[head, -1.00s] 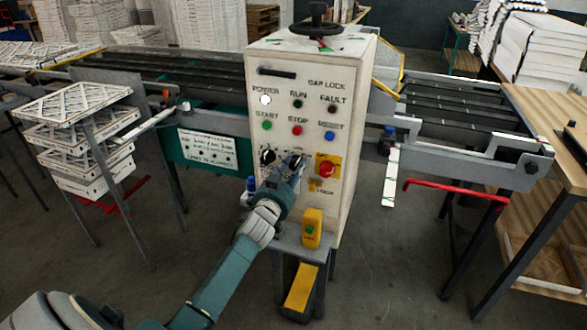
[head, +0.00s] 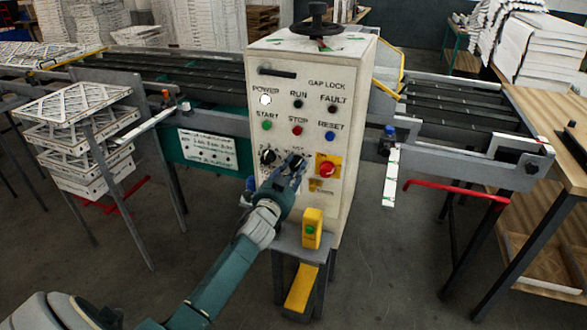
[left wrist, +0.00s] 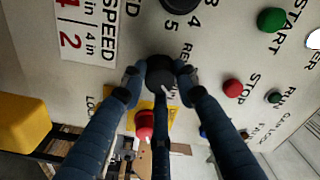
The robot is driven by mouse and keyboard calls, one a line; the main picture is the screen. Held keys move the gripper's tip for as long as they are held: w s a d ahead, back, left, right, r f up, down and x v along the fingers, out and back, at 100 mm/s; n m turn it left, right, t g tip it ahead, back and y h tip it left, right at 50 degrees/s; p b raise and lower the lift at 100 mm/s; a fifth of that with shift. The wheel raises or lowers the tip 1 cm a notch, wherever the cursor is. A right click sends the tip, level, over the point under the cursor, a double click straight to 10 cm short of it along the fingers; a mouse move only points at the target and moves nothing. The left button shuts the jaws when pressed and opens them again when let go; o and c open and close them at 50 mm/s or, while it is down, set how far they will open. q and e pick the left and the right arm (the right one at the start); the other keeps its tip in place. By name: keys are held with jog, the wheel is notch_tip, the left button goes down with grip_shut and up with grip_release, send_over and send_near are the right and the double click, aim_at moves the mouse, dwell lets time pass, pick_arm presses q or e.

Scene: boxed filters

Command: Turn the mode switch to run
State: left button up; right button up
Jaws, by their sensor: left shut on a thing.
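The white control cabinet (head: 289,95) stands in the middle of the head view. The mode switch (left wrist: 160,72) is a black knob on its front panel, seen in the left wrist view with a lettered label partly covered by my fingers. My left gripper (head: 293,168) is at the panel in the head view, shut on this knob. In the left wrist view its fingers (left wrist: 160,80) close around the knob from both sides. The pointer's exact setting cannot be told. My right gripper is not in view.
A second black knob (head: 267,156) is just left of my gripper. A red stop button on a yellow plate (head: 327,169) is close on the right. A yellow box with a green button (head: 312,228) stands below. Roller conveyors (head: 170,75) flank the cabinet.

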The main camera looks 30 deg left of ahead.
pick_arm(q)
jog(key=o, duration=1.1)
jog(key=shift+w+d+r, duration=0.1)
jog(key=shift+r, duration=0.45)
jog(key=shift+o, duration=0.2)
jog(key=shift+f, duration=0.15)
jog(key=shift+f, duration=0.2)
jog(key=v, duration=1.2)
